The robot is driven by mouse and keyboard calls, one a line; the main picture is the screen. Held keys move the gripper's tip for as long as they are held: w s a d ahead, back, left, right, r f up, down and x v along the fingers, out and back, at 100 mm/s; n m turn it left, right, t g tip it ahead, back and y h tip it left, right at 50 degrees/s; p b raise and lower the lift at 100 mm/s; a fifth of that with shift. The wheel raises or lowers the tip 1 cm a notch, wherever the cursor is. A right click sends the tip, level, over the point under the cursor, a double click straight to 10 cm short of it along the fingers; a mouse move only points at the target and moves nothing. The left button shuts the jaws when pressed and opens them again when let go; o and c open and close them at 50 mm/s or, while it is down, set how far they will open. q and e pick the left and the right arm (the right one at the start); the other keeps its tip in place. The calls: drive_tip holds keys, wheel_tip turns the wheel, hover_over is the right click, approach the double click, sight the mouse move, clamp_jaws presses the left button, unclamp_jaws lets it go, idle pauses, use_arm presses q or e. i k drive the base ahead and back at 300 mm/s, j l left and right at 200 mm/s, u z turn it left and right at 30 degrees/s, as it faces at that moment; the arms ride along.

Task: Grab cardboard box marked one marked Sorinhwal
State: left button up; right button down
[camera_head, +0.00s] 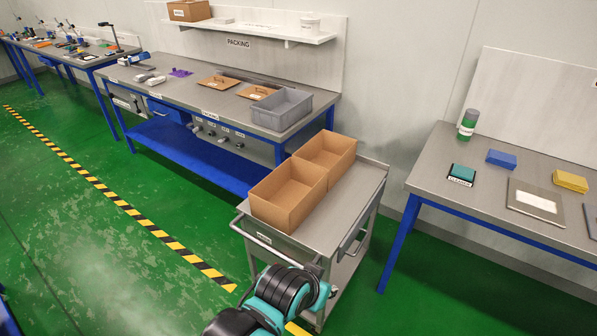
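Two open-topped brown cardboard boxes stand on a grey metal cart in the middle: a near box (283,204) and a far box (335,153) just behind it to the right. I see no readable marking on either one. A closed cardboard box (189,10) with a small white label sits on the shelf at the upper left; the label is too small to read. A black and teal part of my own arm shows at the bottom centre, in front of the cart. Neither gripper's fingertips can be made out.
The cart (352,196) has a push handle on its near left side. Behind it, the packing bench (165,87) holds a grey bin (281,109) and flat cardboard pieces (257,92). A second table (461,201) stands at right. Green floor is clear at left.

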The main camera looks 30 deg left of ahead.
sight(335, 153)
drive_tip(key=i+j+z, duration=0.1)
drive_tip(key=j+z, duration=0.2)
drive_tip(key=j, duration=0.65)
drive_tip(key=j+z, duration=0.25)
drive_tip(key=j, duration=0.7)
drive_tip(key=k+j+z, duration=0.15)
drive_tip(key=j+z, duration=0.15)
drive_tip(key=j, duration=0.65)
drive_tip(key=j+z, duration=0.15)
drive_tip(key=j, duration=0.3)
drive_tip(key=k+j+z, duration=0.15)
drive_tip(key=j, duration=0.25)
drive_tip(key=j+z, duration=0.15)
drive_tip(key=j, duration=0.3)
drive_tip(key=k+j+z, duration=0.15)
drive_tip(key=j, duration=0.25)
drive_tip(key=k+j+z, duration=0.15)
drive_tip(key=j, duration=0.25)
drive_tip(key=k+j+z, duration=0.1)
drive_tip(key=j, duration=0.3)
drive_tip(key=k+j+z, duration=0.15)
drive_tip(key=j, duration=0.2)
drive_tip(key=k+j+z, duration=0.15)
drive_tip(key=j, duration=0.2)
drive_tip(key=k+j, duration=0.1)
drive_tip(key=j, duration=0.35)
drive_tip(key=k+z, duration=0.05)
